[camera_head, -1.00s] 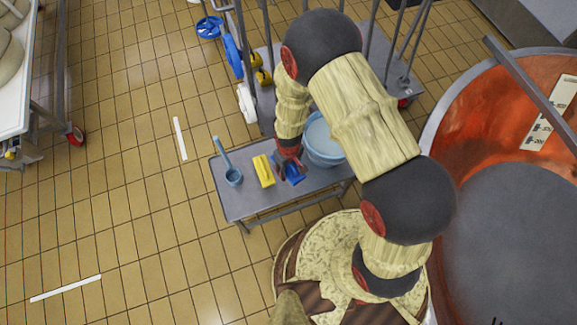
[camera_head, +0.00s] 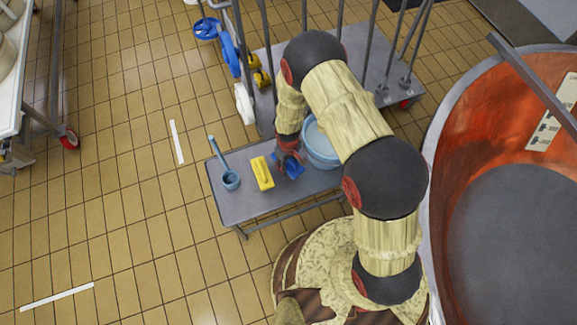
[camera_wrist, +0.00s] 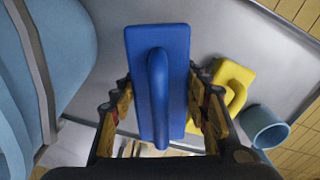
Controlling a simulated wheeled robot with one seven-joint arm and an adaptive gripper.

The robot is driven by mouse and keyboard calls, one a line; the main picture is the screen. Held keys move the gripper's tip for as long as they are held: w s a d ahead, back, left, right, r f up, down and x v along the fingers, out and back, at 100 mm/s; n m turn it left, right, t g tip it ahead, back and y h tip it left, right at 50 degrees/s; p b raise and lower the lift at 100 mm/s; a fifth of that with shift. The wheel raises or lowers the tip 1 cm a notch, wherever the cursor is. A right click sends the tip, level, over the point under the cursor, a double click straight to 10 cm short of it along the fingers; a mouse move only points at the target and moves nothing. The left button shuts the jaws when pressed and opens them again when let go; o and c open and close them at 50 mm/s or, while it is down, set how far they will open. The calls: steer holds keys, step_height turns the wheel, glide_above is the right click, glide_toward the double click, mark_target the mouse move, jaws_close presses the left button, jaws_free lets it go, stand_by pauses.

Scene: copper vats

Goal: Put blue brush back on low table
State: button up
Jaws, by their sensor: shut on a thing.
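The blue brush (camera_wrist: 176,60) is a flat rectangular block with a raised handle. My gripper (camera_wrist: 160,110) is shut on it, with a finger on each side in the wrist view. In the head view the blue brush (camera_head: 292,166) shows beneath my gripper (camera_head: 288,160), partly hidden by it. It is over the low grey table (camera_head: 245,205), between a yellow brush (camera_head: 262,173) and a light blue bucket (camera_head: 321,150). I cannot tell whether the brush touches the tabletop.
A blue ladle-like scoop (camera_head: 230,178) stands at the table's left end. Behind is a grey trolley (camera_head: 350,60) with upright poles. A copper vat (camera_head: 450,130) stands at the right. Tiled floor is open at the left.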

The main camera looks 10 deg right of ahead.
mark_target(289, 164)
steer(key=shift+w+d+f, duration=0.15)
steer(key=shift+w+f, duration=0.55)
steer(key=shift+f, duration=0.1)
steer(key=shift+w+f+b, duration=0.15)
steer(key=shift+f+b, duration=0.45)
steer(key=shift+f, duration=0.3)
steer(key=shift+w+f+b, duration=0.15)
steer(key=shift+f+b, duration=0.45)
steer(key=shift+f, duration=0.3)
steer(key=shift+f, duration=0.15)
steer(key=o, duration=1.1)
